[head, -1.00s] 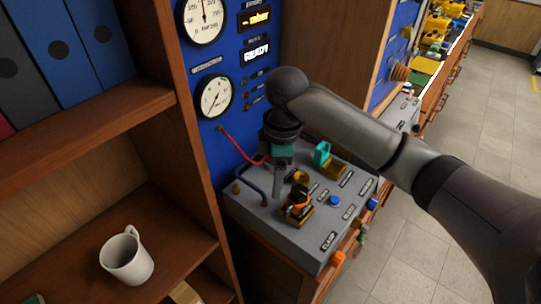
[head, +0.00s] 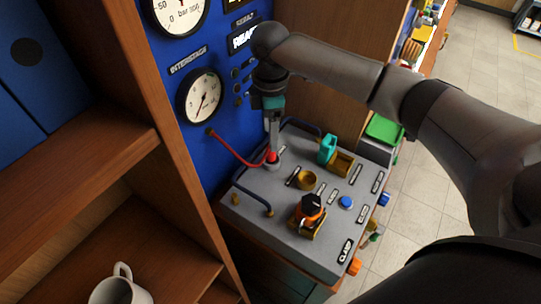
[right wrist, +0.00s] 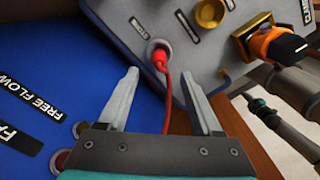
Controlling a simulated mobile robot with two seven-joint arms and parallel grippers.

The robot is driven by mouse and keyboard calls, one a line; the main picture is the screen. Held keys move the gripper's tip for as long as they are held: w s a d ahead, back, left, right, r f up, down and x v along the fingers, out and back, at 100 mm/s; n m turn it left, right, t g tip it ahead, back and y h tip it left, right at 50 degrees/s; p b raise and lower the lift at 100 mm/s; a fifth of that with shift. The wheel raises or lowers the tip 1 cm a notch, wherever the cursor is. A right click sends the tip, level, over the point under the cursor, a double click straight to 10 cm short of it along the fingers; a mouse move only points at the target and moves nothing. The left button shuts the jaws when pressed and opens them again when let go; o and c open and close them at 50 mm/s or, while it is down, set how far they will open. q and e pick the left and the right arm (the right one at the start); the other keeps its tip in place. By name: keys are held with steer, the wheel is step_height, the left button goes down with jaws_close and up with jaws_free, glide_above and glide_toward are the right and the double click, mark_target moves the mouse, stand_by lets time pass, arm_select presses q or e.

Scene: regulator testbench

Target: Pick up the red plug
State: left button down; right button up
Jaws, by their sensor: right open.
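The red plug (head: 272,156) stands in a socket on top of the grey bench box, with a red cable running to the blue gauge panel. In the right wrist view the plug (right wrist: 160,58) lies just beyond the fingertips, roughly centred between them, its cable trailing back between the fingers. My right gripper (head: 272,146) points down right above the plug and partly hides it. In the right wrist view my right gripper (right wrist: 159,76) is open, with nothing held. My left gripper is not in view.
On the grey box (head: 288,235) are an orange-and-black knob (head: 310,210), a teal part (head: 327,149), a brass knob (head: 306,180) and blue hoses. The blue panel (head: 220,125) rises close behind. A wooden shelf with a white mug (head: 119,288) stands at left.

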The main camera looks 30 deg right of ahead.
mark_target(271, 156)
steer(key=shift+f, duration=0.7)
steer(key=shift+w+f, duration=0.1)
steer(key=shift+f, duration=0.8)
step_height(271, 156, down, 4)
steer(key=shift+r, duration=0.2)
steer(key=shift+f, duration=0.2)
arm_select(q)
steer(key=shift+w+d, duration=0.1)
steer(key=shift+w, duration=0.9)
arm_select(e)
steer(key=shift+c, duration=0.4)
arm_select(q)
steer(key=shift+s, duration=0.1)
arm_select(e)
jaws_close()
